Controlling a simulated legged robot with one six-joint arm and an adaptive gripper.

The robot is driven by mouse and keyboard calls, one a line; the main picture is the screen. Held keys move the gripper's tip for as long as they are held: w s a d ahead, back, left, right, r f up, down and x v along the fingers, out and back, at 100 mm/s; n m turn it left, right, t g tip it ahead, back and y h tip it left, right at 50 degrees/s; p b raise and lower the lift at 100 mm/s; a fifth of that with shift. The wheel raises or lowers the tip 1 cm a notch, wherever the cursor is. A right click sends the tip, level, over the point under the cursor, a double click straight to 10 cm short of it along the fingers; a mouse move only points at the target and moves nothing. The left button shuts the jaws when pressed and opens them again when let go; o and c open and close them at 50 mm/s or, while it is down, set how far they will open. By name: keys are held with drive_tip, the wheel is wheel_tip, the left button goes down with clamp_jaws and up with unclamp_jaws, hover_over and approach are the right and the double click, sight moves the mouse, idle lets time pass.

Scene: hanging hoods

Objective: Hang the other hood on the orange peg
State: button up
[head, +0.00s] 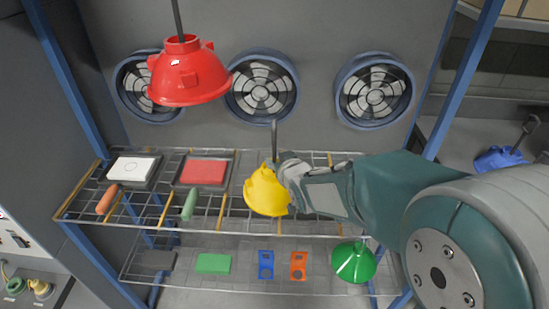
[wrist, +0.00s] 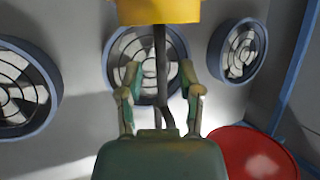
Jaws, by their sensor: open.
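The yellow hood (head: 265,192) is in front of the upper wire shelf, its thin hooked rod (head: 274,138) pointing up. I cannot tell whether it rests on the shelf. My gripper (head: 283,167) is beside its top; in the wrist view my gripper (wrist: 158,76) is open, its fingers apart on either side of the rod. The yellow hood (wrist: 158,10) fills the top edge there. A red hood (head: 188,78) hangs from a rod at upper left; it also shows in the wrist view (wrist: 252,155). I cannot make out an orange peg.
A green hood (head: 355,262) lies on the lower shelf (head: 150,282). A blue hood (head: 498,160) is at far right. Trays, including one with a red pad (head: 203,171), occupy the upper shelf's left. Fans (head: 261,86) line the back wall. A blue post (head: 465,75) stands right.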

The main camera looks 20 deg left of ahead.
drive_tip(key=v, duration=0.8)
drive_tip(key=shift+d, duration=0.2)
drive_tip(key=s+d+r+m+h, duration=0.2)
drive_tip(key=d+h, duration=0.1)
drive_tip(key=d, duration=0.5)
drive_tip(key=s+d+r+m+h, duration=0.1)
drive_tip(key=s+d+m+h, duration=0.15)
drive_tip(key=d, duration=0.55)
drive_tip(key=s+d+m+g+h, duration=0.1)
drive_tip(key=s+d+g, duration=0.1)
drive_tip(key=s+d, duration=0.3)
drive_tip(key=s+d+m+g+h, duration=0.1)
drive_tip(key=s+d+g, duration=0.2)
drive_tip(key=s, duration=0.7)
drive_tip(key=shift+s+d+m, duration=0.25)
drive_tip(key=shift+d+m, duration=0.1)
drive_tip(key=shift+d, duration=0.8)
drive_tip(key=shift+r, duration=0.1)
